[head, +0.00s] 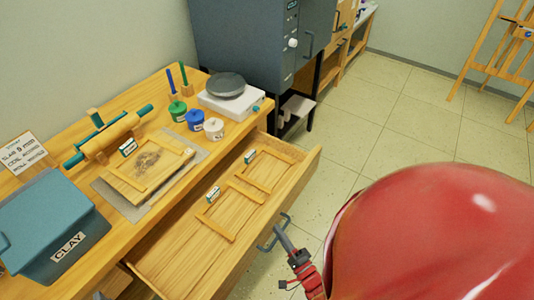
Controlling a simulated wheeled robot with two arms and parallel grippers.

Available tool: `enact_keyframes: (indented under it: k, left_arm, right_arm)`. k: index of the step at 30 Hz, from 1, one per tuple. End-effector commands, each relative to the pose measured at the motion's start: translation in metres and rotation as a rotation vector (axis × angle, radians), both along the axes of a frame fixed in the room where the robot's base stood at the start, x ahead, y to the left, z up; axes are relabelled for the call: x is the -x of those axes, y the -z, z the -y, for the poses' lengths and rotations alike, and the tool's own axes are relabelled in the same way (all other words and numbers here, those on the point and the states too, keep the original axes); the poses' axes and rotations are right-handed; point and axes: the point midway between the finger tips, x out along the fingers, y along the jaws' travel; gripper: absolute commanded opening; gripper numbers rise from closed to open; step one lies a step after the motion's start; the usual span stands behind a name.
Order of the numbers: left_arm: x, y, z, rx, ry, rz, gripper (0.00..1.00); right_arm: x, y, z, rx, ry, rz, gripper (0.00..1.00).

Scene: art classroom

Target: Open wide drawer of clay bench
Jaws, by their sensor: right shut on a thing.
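The clay bench (103,228) is a wooden bench along the left side. Its wide drawer (230,269) is pulled out, showing its wooden inside. In the drawer lie two wooden frames (262,187) and small labelled blocks (213,194). My right gripper (279,232) is at the dark drawer handle (266,246) on the drawer's front and is shut on it. My red arm hides part of the floor at the lower right. My left gripper is not in view.
A grey kiln-like cabinet (247,45) stands behind. Tiled floor (385,115) is clear to the right.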

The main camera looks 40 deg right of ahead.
Motion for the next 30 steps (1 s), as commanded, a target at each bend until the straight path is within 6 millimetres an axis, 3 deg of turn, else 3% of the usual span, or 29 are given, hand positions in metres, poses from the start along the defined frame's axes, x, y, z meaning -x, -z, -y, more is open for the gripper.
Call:
enact_keyframes:
  k: [6,18,19,21,30]
  left_arm:
    - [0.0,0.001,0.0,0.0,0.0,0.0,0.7]
    - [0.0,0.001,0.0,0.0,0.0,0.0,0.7]
    - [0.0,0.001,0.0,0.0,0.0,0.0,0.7]
    - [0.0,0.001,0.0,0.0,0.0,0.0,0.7]
    - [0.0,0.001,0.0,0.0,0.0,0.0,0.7]
  right_arm:
    - [0.013,0.001,0.004,0.0,0.0,-0.004,0.0]
    - [0.015,0.001,0.005,0.0,0.0,-0.004,0.0]
    - [0.015,0.001,0.005,0.0,0.0,-0.004,0.18]
    - [0.015,0.001,0.005,0.0,0.0,-0.003,0.27]
    - [0.016,0.001,0.005,0.0,0.0,-0.002,0.27]
